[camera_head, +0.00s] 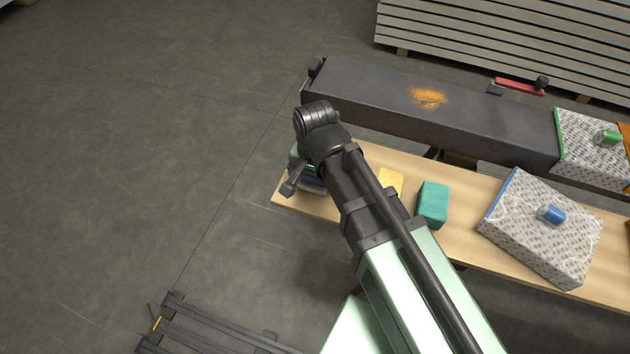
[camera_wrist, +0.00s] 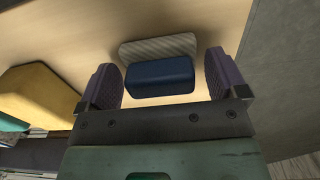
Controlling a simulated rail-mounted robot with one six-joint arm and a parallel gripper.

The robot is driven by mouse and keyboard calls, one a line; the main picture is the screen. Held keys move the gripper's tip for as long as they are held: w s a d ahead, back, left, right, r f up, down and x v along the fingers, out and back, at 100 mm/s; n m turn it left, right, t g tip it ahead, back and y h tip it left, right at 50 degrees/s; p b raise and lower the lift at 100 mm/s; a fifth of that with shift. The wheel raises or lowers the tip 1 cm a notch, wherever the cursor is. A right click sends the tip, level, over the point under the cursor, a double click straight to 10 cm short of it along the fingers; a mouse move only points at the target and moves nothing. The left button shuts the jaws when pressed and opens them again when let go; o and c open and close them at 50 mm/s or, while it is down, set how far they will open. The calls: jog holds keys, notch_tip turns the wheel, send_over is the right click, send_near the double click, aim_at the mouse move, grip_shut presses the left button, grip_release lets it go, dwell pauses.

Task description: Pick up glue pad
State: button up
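A dark blue block-like piece with a light ribbed pad (camera_wrist: 158,46) along its far side lies on the wooden table, in the middle of the wrist view. I cannot tell for sure that this is the glue pad. My gripper (camera_wrist: 162,64) is open, with one purple-grey finger on each side of the blue piece (camera_wrist: 158,78). There is a gap at both fingers, the wider one on the right. In the head view my gripper is over the left end of the table (camera_head: 285,198), and my arm hides most of that spot.
A yellow block (camera_head: 391,182) and a teal block (camera_head: 433,204) stand right of my gripper. Farther right lies a patterned slab with a blue knob (camera_head: 520,240). A long dark beam (camera_head: 380,97) with an orange patch runs behind the table.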

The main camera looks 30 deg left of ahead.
jog(key=c, duration=0.7)
notch_tip(320, 180, up, 20)
jog(key=p, duration=2)
